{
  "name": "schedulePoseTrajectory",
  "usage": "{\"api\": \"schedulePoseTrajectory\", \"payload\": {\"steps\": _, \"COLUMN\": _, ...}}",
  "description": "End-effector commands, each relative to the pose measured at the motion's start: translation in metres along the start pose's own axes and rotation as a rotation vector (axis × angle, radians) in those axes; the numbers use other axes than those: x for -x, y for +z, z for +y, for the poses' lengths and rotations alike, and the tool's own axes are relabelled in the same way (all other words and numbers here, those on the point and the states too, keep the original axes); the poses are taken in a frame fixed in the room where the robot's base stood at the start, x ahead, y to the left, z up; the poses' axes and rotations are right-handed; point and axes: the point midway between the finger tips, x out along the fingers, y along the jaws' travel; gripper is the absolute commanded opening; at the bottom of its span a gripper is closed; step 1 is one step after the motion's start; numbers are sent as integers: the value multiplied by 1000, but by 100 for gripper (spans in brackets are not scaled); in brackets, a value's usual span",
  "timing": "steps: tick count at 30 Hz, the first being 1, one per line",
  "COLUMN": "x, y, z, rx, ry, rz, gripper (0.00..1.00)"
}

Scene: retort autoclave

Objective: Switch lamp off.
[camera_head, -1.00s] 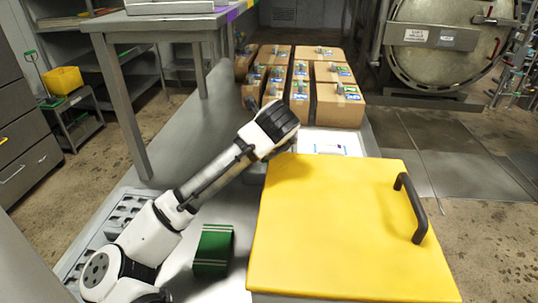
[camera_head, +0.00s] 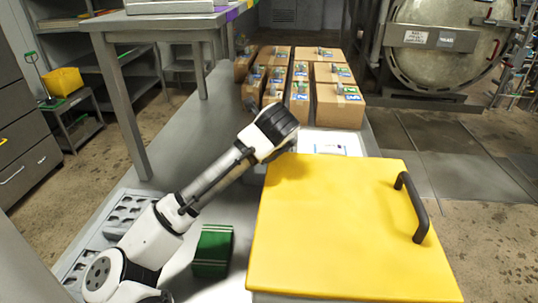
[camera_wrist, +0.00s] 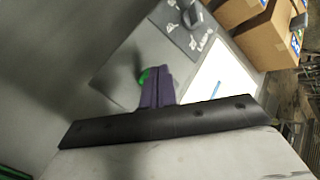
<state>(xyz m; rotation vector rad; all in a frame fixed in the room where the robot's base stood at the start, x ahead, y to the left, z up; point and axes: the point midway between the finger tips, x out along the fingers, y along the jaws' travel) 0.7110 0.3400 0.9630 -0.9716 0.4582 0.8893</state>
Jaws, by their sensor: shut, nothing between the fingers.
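In the wrist view my gripper (camera_wrist: 160,76) shows as dark purple fingers pressed together, with nothing between them. A round green part (camera_wrist: 146,76) shows just left of the fingertips, partly hidden by them; I cannot tell whether they touch it or whether it is lit. It lies over a grey panel (camera_wrist: 118,72). A dark grey plate (camera_wrist: 178,28) with a small knob or switch and white lettering, too blurred to read surely, lies beyond the fingers. In the head view my fingers are hidden behind my wrist and the yellow lid. No lamp is clearly visible.
A yellow lid (camera_head: 345,230) with a black handle (camera_head: 412,208) stands close right of my arm. Cardboard boxes (camera_head: 338,103) stand on the table behind. A white sheet (camera_wrist: 222,78) lies right of my fingers. A green block (camera_head: 213,250) is near my forearm.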

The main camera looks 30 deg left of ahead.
Motion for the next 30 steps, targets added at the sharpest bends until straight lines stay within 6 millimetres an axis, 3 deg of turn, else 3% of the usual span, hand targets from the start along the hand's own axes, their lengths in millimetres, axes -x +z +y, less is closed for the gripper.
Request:
{"api": "schedulePoseTrajectory", "payload": {"steps": 1, "x": -6, "y": -7, "z": 6, "rx": -4, "ry": 14, "rz": 12, "gripper": 0}}
{"api": "schedulePoseTrajectory", "payload": {"steps": 30, "x": -15, "y": -15, "z": 16, "rx": -3, "ry": 17, "rz": 16, "gripper": 0}}
